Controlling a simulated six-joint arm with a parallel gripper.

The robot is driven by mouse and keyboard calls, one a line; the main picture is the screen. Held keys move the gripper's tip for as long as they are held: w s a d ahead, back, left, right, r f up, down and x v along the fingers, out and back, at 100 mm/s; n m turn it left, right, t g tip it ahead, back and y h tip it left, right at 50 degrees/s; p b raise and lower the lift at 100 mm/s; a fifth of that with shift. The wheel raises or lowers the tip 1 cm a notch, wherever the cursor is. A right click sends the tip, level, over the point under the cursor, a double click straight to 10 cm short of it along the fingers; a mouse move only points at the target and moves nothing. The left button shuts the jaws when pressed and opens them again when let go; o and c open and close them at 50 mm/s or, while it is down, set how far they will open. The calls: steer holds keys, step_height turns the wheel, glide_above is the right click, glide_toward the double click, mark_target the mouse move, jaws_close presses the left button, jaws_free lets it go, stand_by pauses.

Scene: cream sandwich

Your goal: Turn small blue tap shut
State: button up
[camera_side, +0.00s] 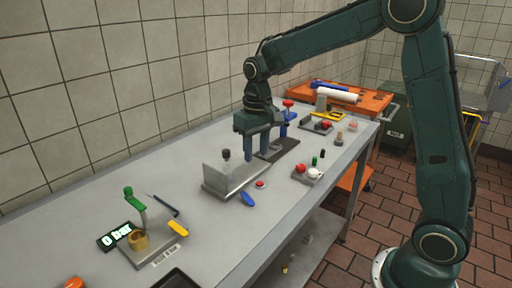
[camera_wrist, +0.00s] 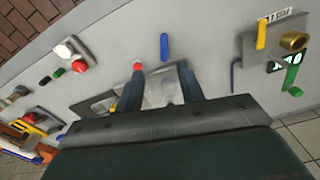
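A small blue lever (camera_side: 247,198), which looks like the blue tap, sits at the front of a grey metal block (camera_side: 222,180) with a black knob on top. The lever also shows upright in the wrist view (camera_wrist: 164,46), beyond my fingertips. My gripper (camera_side: 256,158) points down at the right end of the block, behind the lever. Its two fingers stand apart, with nothing held between them. In the wrist view, my gripper (camera_wrist: 161,72) has the grey block between and below its fingers. The lever's mounting is too small to make out.
A red button (camera_side: 260,184) sits close to the blue lever. A brass fitting (camera_side: 138,240) with green and yellow levers stands at the front left. A red-and-white button unit (camera_side: 308,173) is to the right.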

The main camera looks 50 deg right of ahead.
steer(key=s+a+r+n+t, duration=0.1)
steer(key=s+r+n+t, duration=0.1)
steer(key=s+r, duration=0.6)
steer(key=shift+s+a+r+t, duration=0.2)
steer(key=shift+s+a+t, duration=0.15)
steer(key=shift+s, duration=2.05)
steer(key=o, duration=0.6)
steer(key=shift+c, duration=0.2)
steer(key=shift+o, duration=1.1)
steer(key=shift+w, duration=0.25)
steer(key=w+d+f+n+g, duration=0.1)
steer(key=w+f+n, duration=0.4)
steer(key=w, duration=0.3)
steer(key=w+d+f+n+g, duration=0.1)
steer(key=w+f+n+g, duration=0.1)
steer(key=w+f+n, duration=0.3)
steer(key=w+n, duration=0.2)
steer(key=n, duration=0.1)
steer(key=shift+w+f+n, duration=0.2)
steer(key=shift+w+n, duration=0.1)
steer(key=shift+w, duration=0.05)
